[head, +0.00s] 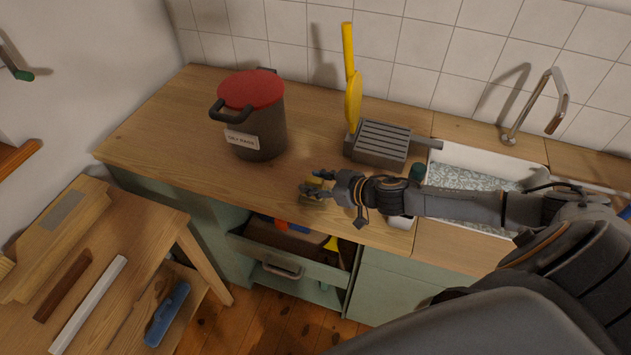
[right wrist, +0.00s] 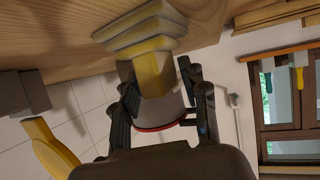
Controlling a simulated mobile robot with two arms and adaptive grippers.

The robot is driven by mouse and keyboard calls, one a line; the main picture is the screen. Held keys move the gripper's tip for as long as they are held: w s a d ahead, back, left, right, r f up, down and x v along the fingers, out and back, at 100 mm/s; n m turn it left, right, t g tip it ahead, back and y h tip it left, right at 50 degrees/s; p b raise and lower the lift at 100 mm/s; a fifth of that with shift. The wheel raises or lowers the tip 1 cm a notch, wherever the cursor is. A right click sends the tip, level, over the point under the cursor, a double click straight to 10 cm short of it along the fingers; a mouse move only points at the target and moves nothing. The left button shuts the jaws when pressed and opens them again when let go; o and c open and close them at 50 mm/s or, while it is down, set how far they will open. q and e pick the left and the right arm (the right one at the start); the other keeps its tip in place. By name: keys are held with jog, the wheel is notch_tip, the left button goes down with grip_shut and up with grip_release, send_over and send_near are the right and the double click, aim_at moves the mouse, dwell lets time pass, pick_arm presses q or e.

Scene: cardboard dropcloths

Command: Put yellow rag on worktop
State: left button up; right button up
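The yellow rag (head: 314,183) shows as small yellowish patches among the fingers of my right gripper (head: 318,184) in the head view, over the front of the wooden worktop (head: 210,125). In the right wrist view, the folded, layered rag (right wrist: 150,75) lies between the two fingers of the right gripper (right wrist: 158,72), its pale folds against the worktop (right wrist: 60,40). I cannot tell whether the fingers press on the rag or whether it rests on the wood. My left gripper is not in view.
A dark pot with a red lid (head: 252,90) stands left on the worktop. A grey ribbed block (head: 380,145) and a yellow long-handled tool (head: 352,95) stand at the back. A sink (head: 475,172) lies right. An open drawer (head: 282,269) sits below the front edge.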

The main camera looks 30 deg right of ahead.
aim_at(318, 183)
jog(key=shift+r, duration=0.3)
jog(key=shift+s+d+f, duration=0.1)
jog(key=shift+s+d, duration=0.05)
jog(key=shift+s, duration=0.1)
jog(key=b+v, duration=0.1)
jog(key=v, duration=0.4)
jog(key=shift+s+d, duration=0.1)
jog(key=shift+s, duration=0.25)
jog(key=shift+v, duration=2.95)
jog(key=shift+w, duration=0.1)
